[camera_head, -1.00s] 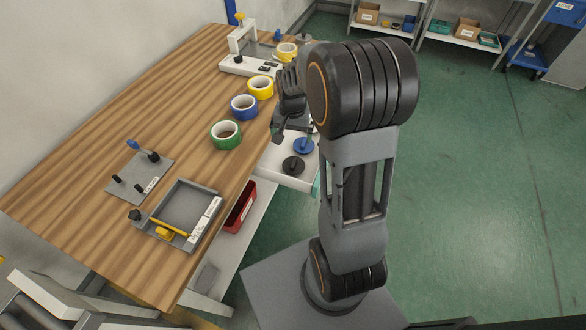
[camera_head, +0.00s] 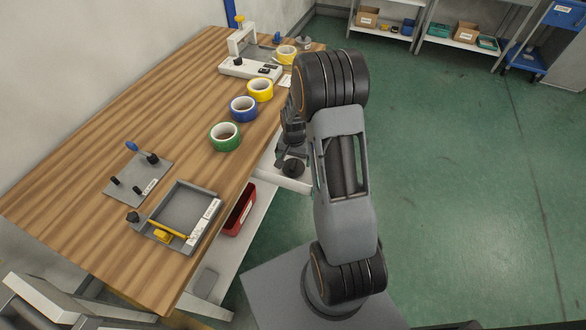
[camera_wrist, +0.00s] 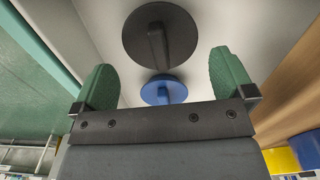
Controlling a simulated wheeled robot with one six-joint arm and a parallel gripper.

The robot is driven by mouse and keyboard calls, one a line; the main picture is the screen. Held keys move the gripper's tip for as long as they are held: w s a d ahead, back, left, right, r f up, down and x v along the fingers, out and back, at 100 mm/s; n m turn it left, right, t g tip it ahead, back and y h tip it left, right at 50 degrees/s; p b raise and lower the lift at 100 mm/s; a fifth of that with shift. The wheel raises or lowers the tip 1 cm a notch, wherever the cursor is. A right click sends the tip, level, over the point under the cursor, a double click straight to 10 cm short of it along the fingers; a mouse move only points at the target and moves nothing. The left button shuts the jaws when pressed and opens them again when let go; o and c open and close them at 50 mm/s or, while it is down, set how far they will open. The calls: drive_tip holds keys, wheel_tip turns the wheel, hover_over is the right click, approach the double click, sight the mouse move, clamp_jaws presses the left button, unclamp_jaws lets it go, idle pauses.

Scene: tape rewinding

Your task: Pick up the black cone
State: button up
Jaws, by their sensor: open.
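The black cone (camera_head: 292,168) has a wide round disc and lies in the white tray or drawer (camera_head: 284,182) beside the wooden table. In the wrist view the black cone (camera_wrist: 160,35) shows as a dark disc with a narrow stem, centred just beyond my fingertips. My gripper (camera_head: 284,154) is close to the black cone in the head view, partly hidden by my arm. In the wrist view my gripper (camera_wrist: 164,75) is open, its two green fingers apart with nothing held between them.
Green (camera_head: 226,136), blue (camera_head: 244,108) and yellow (camera_head: 260,90) tape rolls stand along the table edge near my arm. A grey tray (camera_head: 184,208) and a tape machine (camera_head: 250,66) are on the table. A red bin (camera_head: 239,210) sits below.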

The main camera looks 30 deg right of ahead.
sight(294, 163)
drive_tip(key=shift+f, duration=1.85)
drive_tip(key=c, duration=0.7)
drive_tip(key=shift+o, duration=0.2)
drive_tip(key=shift+r, duration=0.1)
